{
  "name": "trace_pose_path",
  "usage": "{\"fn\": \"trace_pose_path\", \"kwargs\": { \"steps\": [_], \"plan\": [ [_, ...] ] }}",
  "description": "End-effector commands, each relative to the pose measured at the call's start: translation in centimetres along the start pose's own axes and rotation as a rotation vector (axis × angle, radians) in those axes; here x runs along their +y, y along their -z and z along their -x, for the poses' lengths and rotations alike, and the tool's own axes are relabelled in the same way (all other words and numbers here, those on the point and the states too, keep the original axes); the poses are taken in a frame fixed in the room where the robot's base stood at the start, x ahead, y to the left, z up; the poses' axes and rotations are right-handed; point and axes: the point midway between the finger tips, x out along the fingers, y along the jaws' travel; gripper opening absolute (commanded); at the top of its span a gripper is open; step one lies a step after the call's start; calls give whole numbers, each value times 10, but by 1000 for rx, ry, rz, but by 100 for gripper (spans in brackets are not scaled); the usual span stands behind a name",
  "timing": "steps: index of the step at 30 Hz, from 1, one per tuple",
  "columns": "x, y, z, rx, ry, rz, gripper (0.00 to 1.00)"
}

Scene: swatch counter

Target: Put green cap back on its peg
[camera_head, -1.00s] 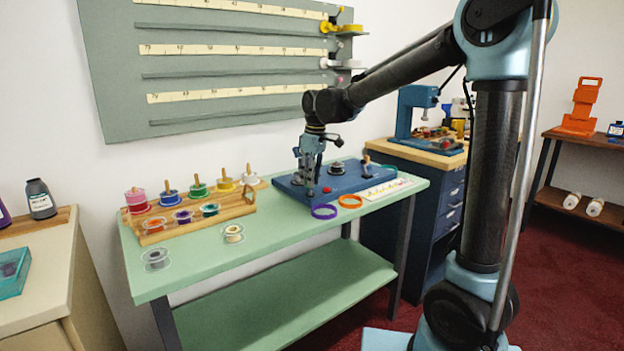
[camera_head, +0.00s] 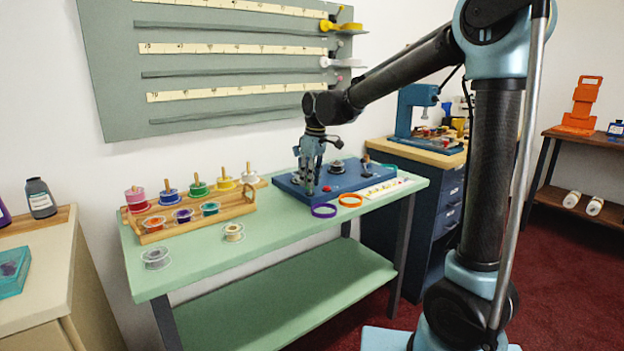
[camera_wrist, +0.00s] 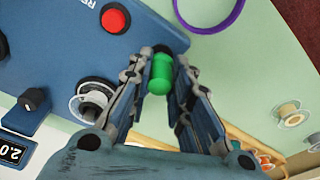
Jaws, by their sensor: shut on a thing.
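The green cap (camera_wrist: 160,74) is a small rounded cylinder between the fingers of my gripper (camera_wrist: 162,58) in the wrist view. My gripper is shut on it. In the head view my gripper (camera_head: 311,190) points down over the front left part of the blue device (camera_head: 352,181), and the cap cannot be made out there. In the wrist view a dark round spot (camera_wrist: 163,48) shows just beyond the cap. I cannot tell whether it is a peg, or whether the cap touches anything below.
The blue device carries a red button (camera_wrist: 115,18), a black knob (camera_wrist: 35,99) and a grey round part (camera_wrist: 92,103). A purple ring (camera_head: 323,210) and an orange ring (camera_head: 350,200) lie in front. A wooden spool rack (camera_head: 238,204) stands left. The front of the green table (camera_head: 200,255) is mostly clear.

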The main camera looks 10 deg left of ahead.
Motion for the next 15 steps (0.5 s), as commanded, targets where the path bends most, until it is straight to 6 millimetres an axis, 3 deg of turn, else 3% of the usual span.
{"fn": "trace_pose_path", "kwargs": {
  "steps": [15],
  "plan": [
    [0, -2, -13, 0, 0, 0, 8]
  ]
}}
